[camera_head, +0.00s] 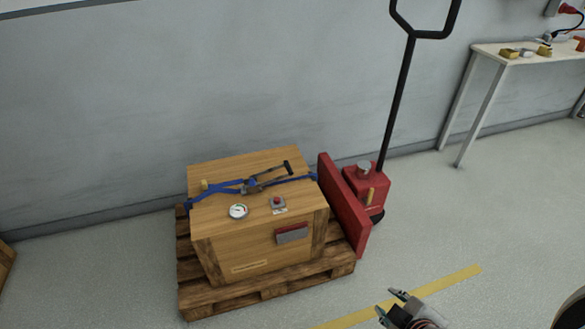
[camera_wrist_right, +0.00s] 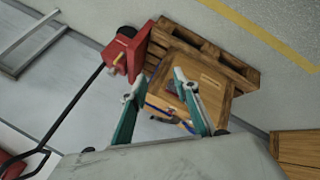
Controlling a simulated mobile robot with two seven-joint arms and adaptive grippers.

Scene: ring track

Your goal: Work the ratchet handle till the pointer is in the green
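A wooden crate (camera_head: 228,240) stands on a pallet, with a blue strap (camera_head: 220,191) over its top. The ratchet with its dark handle (camera_head: 272,175) sits on the strap, and the handle points right and to the back. A round white gauge (camera_head: 238,211) is on the crate top, but its pointer and colours are too small to read. My right gripper (camera_head: 391,304) is low in the head view, right of the crate and apart from it. In the right wrist view its teal fingers (camera_wrist_right: 160,80) are spread and empty. My left gripper is not in view.
The wooden pallet (camera_head: 296,287) sticks out under the crate. A red pallet truck (camera_head: 344,205) with a tall black handle stands right of it. A white table (camera_head: 497,60) is at the back right. Floor in front is clear.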

